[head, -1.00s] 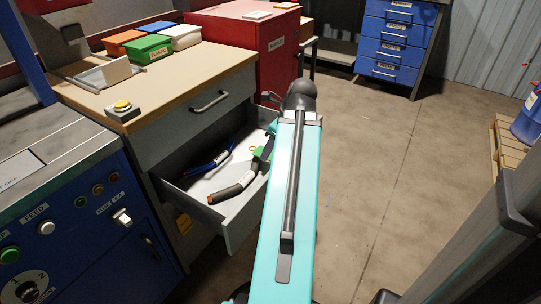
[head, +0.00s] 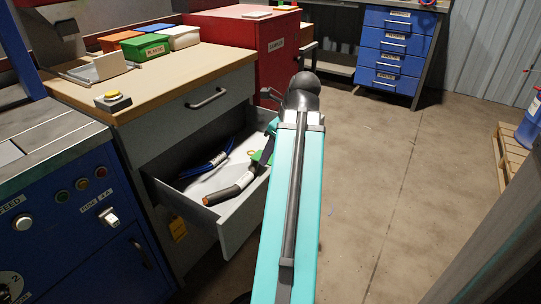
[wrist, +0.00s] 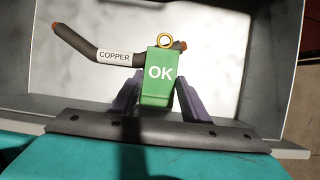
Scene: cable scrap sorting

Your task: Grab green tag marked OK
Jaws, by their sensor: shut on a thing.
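In the head view the tag (head: 256,157) shows only partly beside my arm, at the drawer's right side. The copper cable (head: 232,190) lies left of it. My gripper is mostly hidden there.
Blue cables (head: 207,166) lie at the drawer's left. A blue machine (head: 80,215) stands at left, a red cabinet (head: 250,45) behind.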

